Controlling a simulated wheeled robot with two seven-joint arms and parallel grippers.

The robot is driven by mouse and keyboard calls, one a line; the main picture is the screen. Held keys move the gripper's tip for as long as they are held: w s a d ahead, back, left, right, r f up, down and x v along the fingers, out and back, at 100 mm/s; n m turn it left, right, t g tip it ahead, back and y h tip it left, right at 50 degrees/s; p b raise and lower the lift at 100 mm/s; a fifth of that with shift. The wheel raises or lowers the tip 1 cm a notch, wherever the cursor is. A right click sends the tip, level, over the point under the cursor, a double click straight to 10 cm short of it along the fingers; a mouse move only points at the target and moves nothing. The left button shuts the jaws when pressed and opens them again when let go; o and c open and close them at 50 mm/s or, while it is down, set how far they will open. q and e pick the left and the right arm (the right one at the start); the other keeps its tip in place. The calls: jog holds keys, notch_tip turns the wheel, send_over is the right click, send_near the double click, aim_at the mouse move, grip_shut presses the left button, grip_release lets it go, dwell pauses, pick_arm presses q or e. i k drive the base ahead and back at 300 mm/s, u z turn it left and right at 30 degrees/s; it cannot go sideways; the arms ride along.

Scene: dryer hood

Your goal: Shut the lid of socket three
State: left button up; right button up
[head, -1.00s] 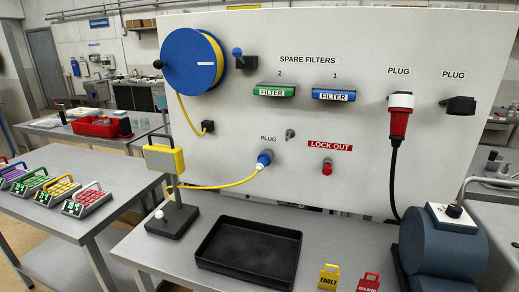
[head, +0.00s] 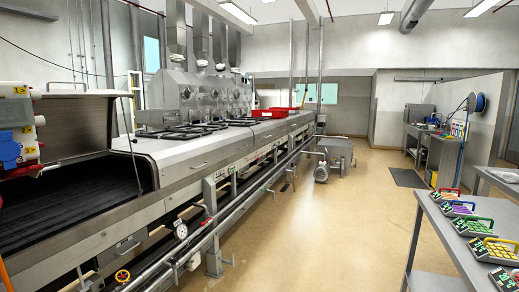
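Neither of my grippers is in the head view. At the left edge, a pale unit with a blue cover (head: 10,149) is partly cut off by the frame. A small yellow label (head: 20,90) sits near its top. I cannot tell which socket this is, or whether the blue cover is a lid that is open or shut. No socket marked three can be made out.
A long steel machine line (head: 200,155) with a dark belt (head: 70,205) runs along the left, pipes along its side. The floor (head: 320,215) in the middle is clear. A grey table (head: 455,240) with several coloured keypad-like devices stands at right. A pump (head: 321,172) stands farther back.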

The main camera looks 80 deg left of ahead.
aim_at(26, 171)
jog(key=u, duration=2.2)
